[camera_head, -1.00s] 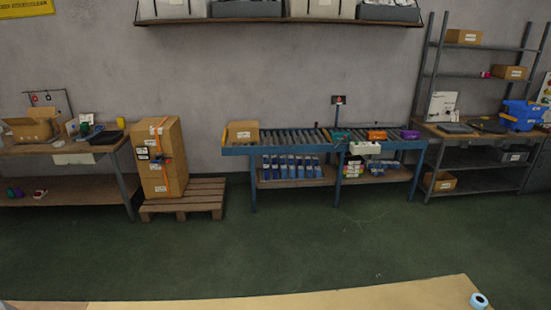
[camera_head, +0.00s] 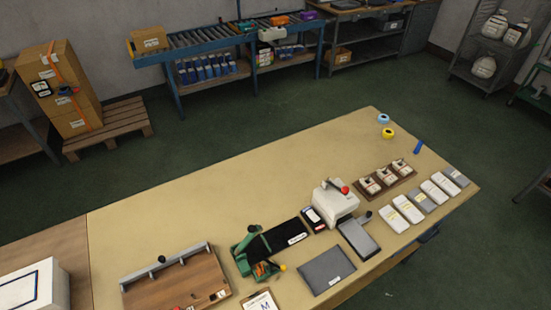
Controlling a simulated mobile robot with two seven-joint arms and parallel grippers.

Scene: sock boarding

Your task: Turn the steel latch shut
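I cannot pick out the steel latch with certainty at this size. A brown wooden board (camera_head: 172,286) with a grey metal bar and dark knobs along its back edge lies at the front left of the table. A green device (camera_head: 243,257) with a yellow-tipped lever stands right of it, beside a black strip with a white label (camera_head: 291,238). A white machine (camera_head: 335,202) with a red knob stands near the middle. Neither of my grippers is in view.
The tan table (camera_head: 220,205) is bare along its back. A grey mat (camera_head: 327,271), folded white packs (camera_head: 407,209), a wooden tray (camera_head: 387,183) and tape rolls (camera_head: 388,132) lie on the right. A white box (camera_head: 35,290) stands far left. Green floor (camera_head: 240,135) lies behind.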

